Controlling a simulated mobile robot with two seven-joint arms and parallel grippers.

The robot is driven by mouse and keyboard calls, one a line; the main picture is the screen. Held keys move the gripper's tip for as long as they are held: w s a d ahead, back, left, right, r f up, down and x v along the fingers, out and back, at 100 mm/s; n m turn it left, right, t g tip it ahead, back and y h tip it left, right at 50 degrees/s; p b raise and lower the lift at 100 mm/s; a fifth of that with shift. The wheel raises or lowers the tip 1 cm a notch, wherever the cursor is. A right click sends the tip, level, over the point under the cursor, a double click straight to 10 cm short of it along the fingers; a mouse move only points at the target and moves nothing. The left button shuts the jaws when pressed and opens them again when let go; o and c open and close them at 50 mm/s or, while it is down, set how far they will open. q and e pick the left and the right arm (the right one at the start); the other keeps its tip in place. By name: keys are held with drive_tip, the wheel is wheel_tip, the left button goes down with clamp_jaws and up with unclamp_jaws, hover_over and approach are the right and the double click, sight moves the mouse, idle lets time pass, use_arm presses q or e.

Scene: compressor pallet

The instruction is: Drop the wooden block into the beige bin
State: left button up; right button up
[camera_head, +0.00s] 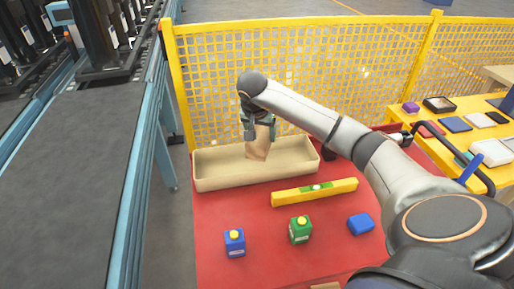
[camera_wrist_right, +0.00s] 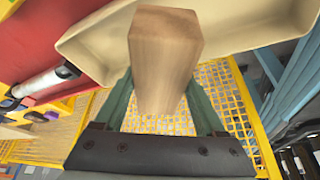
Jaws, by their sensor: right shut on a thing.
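The wooden block (camera_head: 258,148) hangs upright from my right gripper (camera_head: 258,121), which is shut on its upper part. In the head view the block is in front of the beige bin's back wall, with its lower end over the bin's inside. The block (camera_wrist_right: 164,62) fills the middle of the right wrist view, between the green fingers of the gripper (camera_wrist_right: 162,105). The long beige bin (camera_head: 240,180) lies at the back of the red table; its wall (camera_wrist_right: 95,42) also shows beside the block in the wrist view. I cannot tell if the block touches the bin. My left gripper does not show.
A yellow mesh fence (camera_head: 230,90) stands behind the bin. A conveyor (camera_head: 65,190) runs at left.

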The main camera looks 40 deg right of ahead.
drive_tip(key=o, duration=1.5)
drive_tip(key=shift+o, duration=0.2)
drive_tip(key=v, duration=1.2)
drive_tip(key=shift+a+r, duration=0.2)
drive_tip(key=shift+r, duration=0.05)
